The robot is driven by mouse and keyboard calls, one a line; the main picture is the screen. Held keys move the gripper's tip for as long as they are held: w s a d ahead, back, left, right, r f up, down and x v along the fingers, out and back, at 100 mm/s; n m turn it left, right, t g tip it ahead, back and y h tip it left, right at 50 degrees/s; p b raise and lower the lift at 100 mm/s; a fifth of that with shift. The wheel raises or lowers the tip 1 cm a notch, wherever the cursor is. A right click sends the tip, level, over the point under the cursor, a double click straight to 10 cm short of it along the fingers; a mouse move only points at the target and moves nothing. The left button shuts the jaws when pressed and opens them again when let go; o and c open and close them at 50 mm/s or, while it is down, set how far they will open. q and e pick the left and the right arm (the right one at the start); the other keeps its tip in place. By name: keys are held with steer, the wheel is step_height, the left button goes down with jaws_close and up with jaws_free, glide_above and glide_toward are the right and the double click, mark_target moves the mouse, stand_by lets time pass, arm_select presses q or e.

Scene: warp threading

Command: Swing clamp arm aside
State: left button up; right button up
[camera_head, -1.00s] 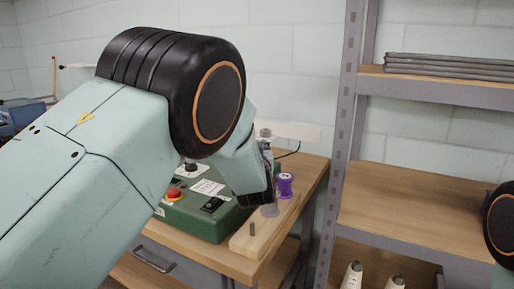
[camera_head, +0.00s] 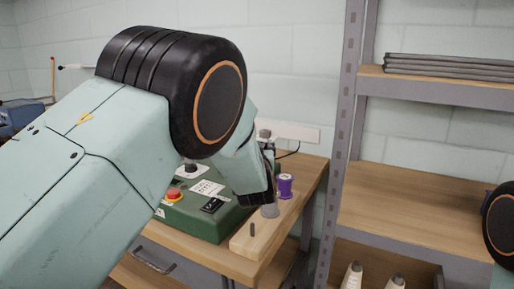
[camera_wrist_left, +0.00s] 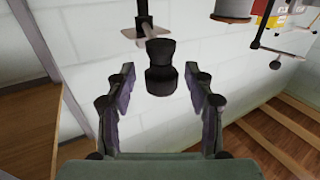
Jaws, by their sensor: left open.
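My left gripper (camera_wrist_left: 160,105) is open in the left wrist view, one finger on each side. A black knob-like piece (camera_wrist_left: 161,70) stands between and beyond the fingertips, apart from both. A grey post with a flat crosspiece (camera_wrist_left: 143,28) is above it; this may be the clamp arm, but I cannot tell for sure. The fingertips are partly hidden there. My right gripper is out of view.
A short peg (camera_head: 252,229) rises from a wooden block (camera_head: 250,244). A red button (camera_head: 174,195) is on the machine. A metal shelf rack (camera_head: 346,130) stands to the right.

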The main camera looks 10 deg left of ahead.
arm_select(q)
step_height(320, 180, up, 10)
steer(key=shift+f, duration=0.1)
stand_by(0.6)
